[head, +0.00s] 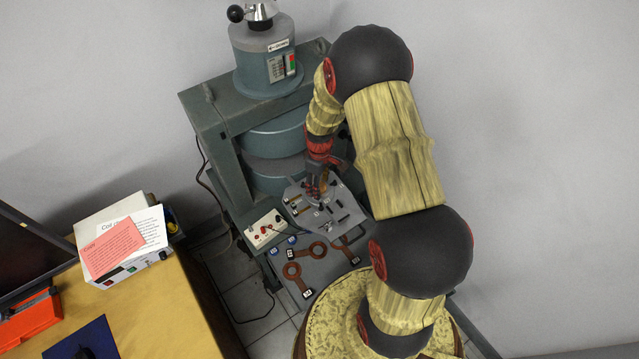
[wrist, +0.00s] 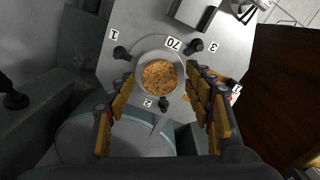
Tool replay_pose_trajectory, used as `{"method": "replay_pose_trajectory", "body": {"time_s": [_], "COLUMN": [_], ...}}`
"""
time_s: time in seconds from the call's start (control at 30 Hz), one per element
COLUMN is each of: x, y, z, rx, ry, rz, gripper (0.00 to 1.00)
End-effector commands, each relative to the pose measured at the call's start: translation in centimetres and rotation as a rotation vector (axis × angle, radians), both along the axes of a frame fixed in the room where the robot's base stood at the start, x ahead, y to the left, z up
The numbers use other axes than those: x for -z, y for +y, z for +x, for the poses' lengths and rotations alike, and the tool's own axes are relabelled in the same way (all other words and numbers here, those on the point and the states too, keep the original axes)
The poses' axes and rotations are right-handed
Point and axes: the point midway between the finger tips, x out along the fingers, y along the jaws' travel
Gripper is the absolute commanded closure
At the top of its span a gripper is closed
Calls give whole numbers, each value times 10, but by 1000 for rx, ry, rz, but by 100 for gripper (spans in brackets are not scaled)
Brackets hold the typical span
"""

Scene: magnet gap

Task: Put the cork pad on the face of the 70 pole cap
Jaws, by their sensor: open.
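The cork pad (wrist: 159,75) is a round, speckled tan disc in the wrist view. It lies flat inside a pale round face, the 70 pole cap (wrist: 147,45), with the number 70 printed beside it. The cap is on a grey plate (wrist: 115,72), which also shows in the head view (head: 341,200). My gripper (wrist: 158,82) is open, with one finger on each side of the pad; small gaps show between fingers and cork. In the head view my gripper (head: 317,187) is low over the plate, and the pad cannot be made out there.
Dark knobs and labels 1, 2 and 3 surround the cap. The large green magnet frame (head: 222,125) stands close behind the plate. A small control box (head: 266,229) and brown ring-shaped tools (head: 318,250) lie in front. A wooden desk (head: 165,310) is at the left.

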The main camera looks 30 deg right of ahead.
Motion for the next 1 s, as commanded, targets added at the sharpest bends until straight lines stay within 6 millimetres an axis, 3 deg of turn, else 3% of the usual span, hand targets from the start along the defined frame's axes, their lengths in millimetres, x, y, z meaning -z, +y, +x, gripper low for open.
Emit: {"method": "replay_pose_trajectory", "body": {"time_s": [0.37, 0.8, 1.0], "x": [-9, -93, -117], "y": [0, 0, 0], "z": [1, 1, 0], "rx": [0, 0, 0], "ry": [-1, -3, -1], "rz": [0, -1, 0], "gripper": [47, 47, 47]}}
